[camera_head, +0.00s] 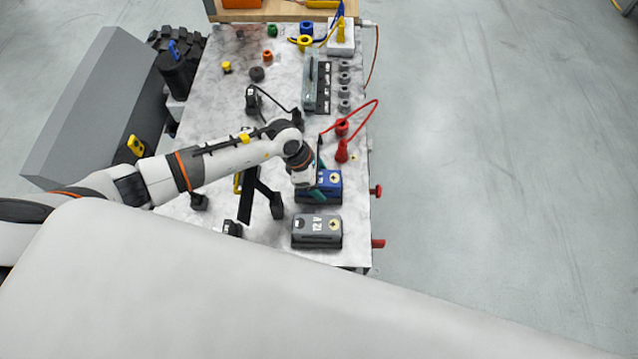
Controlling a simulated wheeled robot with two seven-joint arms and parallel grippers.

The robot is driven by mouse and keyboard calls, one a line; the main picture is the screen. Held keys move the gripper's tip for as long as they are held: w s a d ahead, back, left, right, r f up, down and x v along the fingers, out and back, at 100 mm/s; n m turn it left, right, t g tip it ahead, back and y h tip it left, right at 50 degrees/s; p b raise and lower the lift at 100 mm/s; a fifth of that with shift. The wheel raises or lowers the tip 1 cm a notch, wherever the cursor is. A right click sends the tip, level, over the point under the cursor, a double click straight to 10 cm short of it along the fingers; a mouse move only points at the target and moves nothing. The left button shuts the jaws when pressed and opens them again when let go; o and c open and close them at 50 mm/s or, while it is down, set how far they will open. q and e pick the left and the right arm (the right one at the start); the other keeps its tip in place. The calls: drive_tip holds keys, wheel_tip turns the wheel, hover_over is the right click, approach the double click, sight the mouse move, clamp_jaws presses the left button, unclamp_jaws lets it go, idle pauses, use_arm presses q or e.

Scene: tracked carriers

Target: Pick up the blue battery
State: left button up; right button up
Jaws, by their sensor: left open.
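The blue battery (328,184) sits on the marbled table (202,118) near its right edge, with a dark base and a pale round mark on top. My left arm comes in from the left, and my left gripper (318,180) is over the battery's left part, pointing down. Its teal fingers are open, one showing at the far side of the battery and one at the near side. I cannot tell whether they touch it. The wrist hides the battery's left end. My right gripper is not in view.
A grey 12 V battery (316,229) stands just nearer than the blue one. A red cable with red plugs (342,150) lies just beyond it. A black bracket (247,195) is to the left. Red knobs (376,190) stick out from the table's right edge.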

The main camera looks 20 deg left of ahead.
use_arm(q)
drive_tip(key=shift+f, duration=0.2)
drive_tip(key=shift+c, duration=0.2)
clamp_jaws()
drive_tip(key=shift+w+r, duration=0.15)
idle(0.4)
